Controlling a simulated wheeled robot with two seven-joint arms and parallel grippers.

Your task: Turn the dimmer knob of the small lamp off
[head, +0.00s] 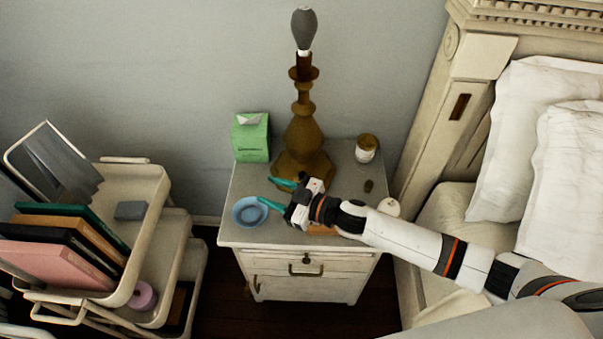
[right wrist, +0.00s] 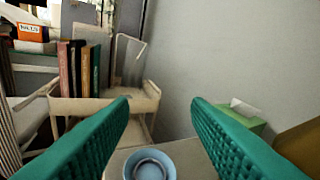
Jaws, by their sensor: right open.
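The small lamp (head: 303,128) has a brown turned body and a grey bulb, and stands upright at the back of the nightstand. Its brown base also shows at the right edge of the right wrist view (right wrist: 302,148). I cannot make out a dimmer knob for certain; a small dark brown piece (head: 368,186) lies right of the lamp. My right gripper (head: 272,194) is open and empty, with teal fingers pointing left, in front of the lamp base. In the right wrist view nothing is between the fingers (right wrist: 160,104). My left gripper is not in view.
The nightstand (head: 236,232) also holds a blue bowl (head: 249,212) left of the gripper, a green box (head: 251,138) and a white-and-brown jar (head: 366,149). A cart (head: 150,225) with books stands left; the bed (head: 440,205) is right. My right forearm crosses the nightstand's right front.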

